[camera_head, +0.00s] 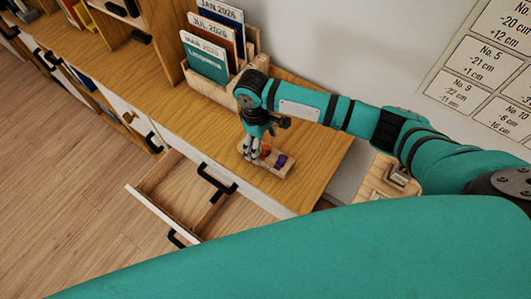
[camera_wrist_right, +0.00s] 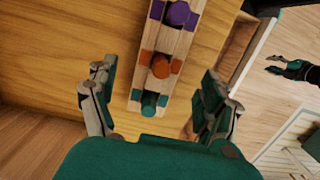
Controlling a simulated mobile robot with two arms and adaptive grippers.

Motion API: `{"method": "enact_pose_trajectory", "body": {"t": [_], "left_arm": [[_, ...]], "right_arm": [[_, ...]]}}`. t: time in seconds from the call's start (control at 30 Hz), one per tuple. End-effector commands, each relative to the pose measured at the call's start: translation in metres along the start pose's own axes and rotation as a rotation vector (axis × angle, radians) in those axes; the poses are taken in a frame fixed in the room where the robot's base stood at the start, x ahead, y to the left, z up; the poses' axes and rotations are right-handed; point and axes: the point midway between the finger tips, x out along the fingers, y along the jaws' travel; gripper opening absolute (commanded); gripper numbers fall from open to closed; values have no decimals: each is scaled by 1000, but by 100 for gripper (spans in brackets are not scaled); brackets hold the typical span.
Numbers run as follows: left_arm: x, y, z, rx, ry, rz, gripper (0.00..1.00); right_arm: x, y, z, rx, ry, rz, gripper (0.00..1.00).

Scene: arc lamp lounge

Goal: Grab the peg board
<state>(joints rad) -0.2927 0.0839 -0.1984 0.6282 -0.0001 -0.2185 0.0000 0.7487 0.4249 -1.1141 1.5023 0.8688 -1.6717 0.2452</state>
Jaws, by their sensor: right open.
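The peg board (camera_head: 270,172) is a narrow light-wood strip lying on the wooden cabinet top near its front edge. In the right wrist view, the peg board (camera_wrist_right: 170,38) carries a purple peg (camera_wrist_right: 179,13), an orange peg (camera_wrist_right: 160,66) and a teal peg (camera_wrist_right: 149,103), each on a matching coloured patch. My right gripper (camera_head: 251,155) is over the left end of the board and hides part of it. In the right wrist view, my right gripper (camera_wrist_right: 155,88) is open, with the teal end of the board between its fingers. What looks like my left gripper (camera_wrist_right: 290,68) shows small at the right edge.
A wooden file holder (camera_head: 212,100) with month-labelled folders stands behind the board. An open drawer (camera_head: 165,195) juts out below the cabinet top. A wooden block (camera_head: 385,180) with a metal part is at the right. The cabinet top (camera_head: 310,155) right of the board is clear.

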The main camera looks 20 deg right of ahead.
Motion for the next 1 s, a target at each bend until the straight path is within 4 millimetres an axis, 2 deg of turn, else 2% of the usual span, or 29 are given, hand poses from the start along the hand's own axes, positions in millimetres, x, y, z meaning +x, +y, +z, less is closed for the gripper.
{"method": "enact_pose_trajectory", "body": {"t": [0.13,0.3,0.4,0.67,1.0], "left_arm": [[-8,1,-8,-1,10,2,35],[-15,4,2,0,-6,6,35],[-16,6,10,0,-19,8,35],[-16,7,15,1,-27,9,35],[-15,6,7,1,-15,8,35]], "right_arm": [[13,0,3,1,-4,0,83],[40,1,4,1,-3,0,83],[49,1,4,0,-2,0,83],[53,1,4,0,0,0,83],[52,1,4,0,0,0,40]]}}
